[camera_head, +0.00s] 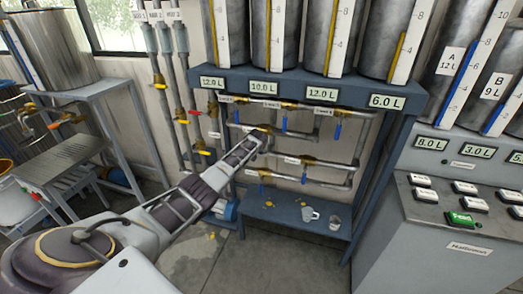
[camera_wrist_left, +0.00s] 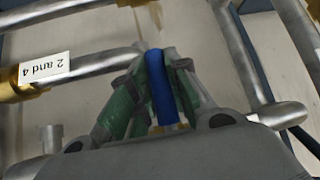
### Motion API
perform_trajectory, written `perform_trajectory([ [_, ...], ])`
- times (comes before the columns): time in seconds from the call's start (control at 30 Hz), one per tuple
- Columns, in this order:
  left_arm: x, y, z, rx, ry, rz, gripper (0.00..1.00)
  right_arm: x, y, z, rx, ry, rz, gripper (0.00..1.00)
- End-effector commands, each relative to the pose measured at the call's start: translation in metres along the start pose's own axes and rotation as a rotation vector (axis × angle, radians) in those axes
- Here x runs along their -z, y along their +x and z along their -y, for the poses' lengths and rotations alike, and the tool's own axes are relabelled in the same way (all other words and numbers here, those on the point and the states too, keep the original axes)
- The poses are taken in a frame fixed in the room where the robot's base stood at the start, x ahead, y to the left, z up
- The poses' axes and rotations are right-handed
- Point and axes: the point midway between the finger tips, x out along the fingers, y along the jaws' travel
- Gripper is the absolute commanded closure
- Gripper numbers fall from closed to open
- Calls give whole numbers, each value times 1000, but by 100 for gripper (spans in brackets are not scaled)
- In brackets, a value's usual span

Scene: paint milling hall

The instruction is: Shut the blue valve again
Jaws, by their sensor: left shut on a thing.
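My left gripper (camera_head: 258,141) reaches in from the left to the pipework under the tank shelf. In the left wrist view its green-padded fingers (camera_wrist_left: 160,90) are shut on a blue valve handle (camera_wrist_left: 160,84), one finger on each side. In the head view I cannot make out the held handle. Other blue handles hang at the upper right pipe (camera_head: 338,132) and the lower pipe (camera_head: 304,175). My right gripper is not in view.
A blue-grey frame (camera_head: 335,92) carries steel tanks and volume displays above the pipes. A low bench (camera_head: 285,214) below holds a mug (camera_head: 310,215) and a glass (camera_head: 335,223). Grey pipes run close around my gripper. A control cabinet (camera_head: 440,240) stands at right.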

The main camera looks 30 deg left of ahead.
Motion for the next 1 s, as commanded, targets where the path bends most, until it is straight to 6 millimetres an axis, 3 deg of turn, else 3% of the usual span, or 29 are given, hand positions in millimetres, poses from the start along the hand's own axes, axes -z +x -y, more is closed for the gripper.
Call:
perform_trajectory([
  [0.1,1,0,2,3,2,-2,100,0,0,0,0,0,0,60],
  [0.13,1,0,2,3,2,-2,79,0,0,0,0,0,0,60],
  [0.3,1,0,1,2,1,-1,60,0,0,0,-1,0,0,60],
  [1.0,0,-7,0,0,0,0,60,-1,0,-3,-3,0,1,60],
])
